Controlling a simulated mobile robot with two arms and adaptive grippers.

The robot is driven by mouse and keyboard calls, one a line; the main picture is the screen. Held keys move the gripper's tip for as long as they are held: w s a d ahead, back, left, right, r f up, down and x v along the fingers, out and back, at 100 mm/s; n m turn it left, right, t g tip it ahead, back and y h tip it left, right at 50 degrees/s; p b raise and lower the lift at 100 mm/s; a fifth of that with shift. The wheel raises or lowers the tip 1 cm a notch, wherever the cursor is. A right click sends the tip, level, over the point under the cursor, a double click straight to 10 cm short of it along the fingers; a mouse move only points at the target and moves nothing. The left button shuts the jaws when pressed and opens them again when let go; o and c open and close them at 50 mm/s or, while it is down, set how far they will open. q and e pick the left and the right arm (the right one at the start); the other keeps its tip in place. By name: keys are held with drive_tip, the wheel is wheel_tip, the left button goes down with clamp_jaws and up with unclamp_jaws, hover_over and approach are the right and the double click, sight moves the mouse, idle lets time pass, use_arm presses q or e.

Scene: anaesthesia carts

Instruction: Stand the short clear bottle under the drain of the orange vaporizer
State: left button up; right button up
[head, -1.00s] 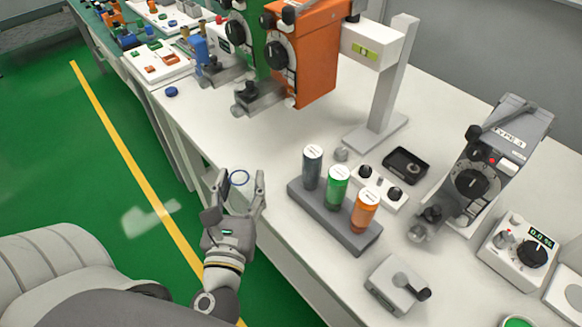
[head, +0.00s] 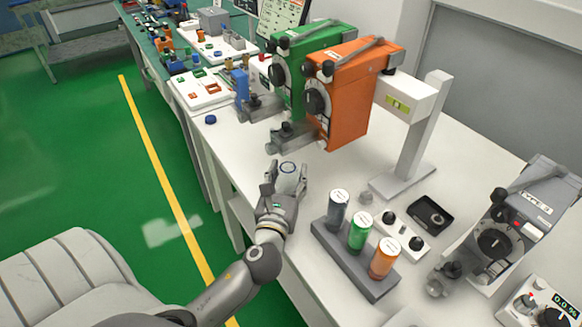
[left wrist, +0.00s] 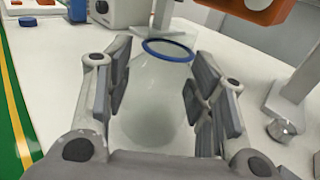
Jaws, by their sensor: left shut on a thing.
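My left gripper (head: 286,182) is shut on the short clear bottle (head: 288,176), which has a blue ring at its mouth. In the left wrist view the bottle (left wrist: 152,105) sits between both fingers, mouth away from the palm. The orange vaporizer (head: 350,95) hangs on a white bracket beyond the gripper. Its grey drain block (head: 292,137) sticks out low at the front, beyond the bottle and apart from it. The lower edge of the vaporizer (left wrist: 258,8) shows at the top of the wrist view. My right gripper is in neither view.
A green vaporizer (head: 296,70) stands directly left of the orange one. A white stand (head: 415,150) rises behind. The white tabletop (head: 235,155) is clear left of the gripper.

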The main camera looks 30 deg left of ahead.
sight(291, 171)
use_arm(q)
drive_tip(key=x, duration=0.3)
drive_tip(key=shift+r, duration=0.15)
drive_tip(key=shift+w+a+f, duration=0.1)
drive_tip(key=shift+w+f, duration=0.05)
drive_tip(key=shift+f, duration=0.3)
drive_tip(key=shift+w+a+f, duration=0.1)
drive_tip(key=shift+w+f, duration=0.05)
drive_tip(key=shift+f, duration=0.3)
drive_tip(key=shift+d, duration=0.1)
drive_tip(key=shift+s, duration=0.1)
drive_tip(key=o, duration=1.1)
drive_tip(key=shift+f, duration=0.15)
drive_tip(key=shift+c, duration=0.2)
